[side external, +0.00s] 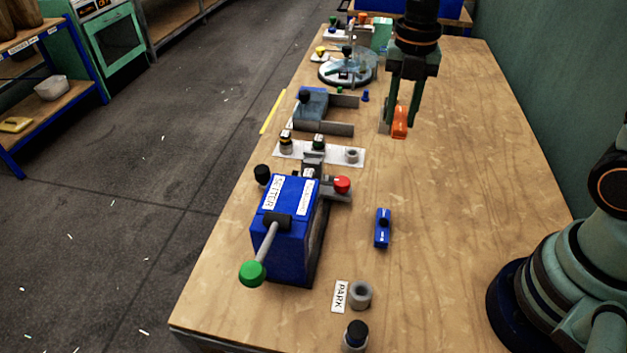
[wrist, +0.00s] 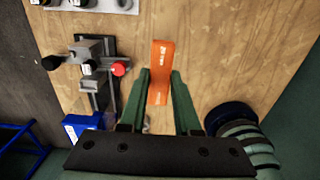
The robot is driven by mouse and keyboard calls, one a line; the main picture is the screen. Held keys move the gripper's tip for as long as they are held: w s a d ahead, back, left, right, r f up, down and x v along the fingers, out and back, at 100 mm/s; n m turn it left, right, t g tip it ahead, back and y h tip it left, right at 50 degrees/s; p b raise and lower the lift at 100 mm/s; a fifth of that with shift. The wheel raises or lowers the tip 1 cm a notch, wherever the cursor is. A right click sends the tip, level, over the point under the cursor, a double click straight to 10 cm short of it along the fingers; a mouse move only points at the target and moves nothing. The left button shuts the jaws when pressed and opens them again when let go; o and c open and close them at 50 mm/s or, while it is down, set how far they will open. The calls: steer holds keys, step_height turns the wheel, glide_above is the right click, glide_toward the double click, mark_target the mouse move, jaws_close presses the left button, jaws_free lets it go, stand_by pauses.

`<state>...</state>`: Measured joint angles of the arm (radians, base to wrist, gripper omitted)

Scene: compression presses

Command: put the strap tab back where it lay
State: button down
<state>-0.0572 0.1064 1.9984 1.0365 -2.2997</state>
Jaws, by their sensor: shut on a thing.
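An orange strap tab (side external: 399,122) is between the fingertips of my gripper (side external: 400,127), low over the far middle of the wooden table. In the wrist view the orange strap tab (wrist: 161,58) is a long flat strip with small pale lettering. The two green fingers of my gripper (wrist: 161,76) close on its sides. It reaches past the fingertips toward the top of the picture. I cannot tell whether its lower end touches the table.
A blue press (side external: 290,230) with a green-knobbed lever stands at the near left. A blue block (side external: 383,228) lies right of it. A grey ring (side external: 360,294) sits by the PARK label (side external: 340,297). A blue-grey vise (side external: 312,104) is left of my gripper.

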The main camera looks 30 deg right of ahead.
mark_target(385, 190)
step_height(385, 190, down, 16)
steer(key=shift+f, duration=0.25)
steer(key=shift+f, duration=0.15)
stand_by(0.3)
steer(key=c, duration=0.6)
jaws_free()
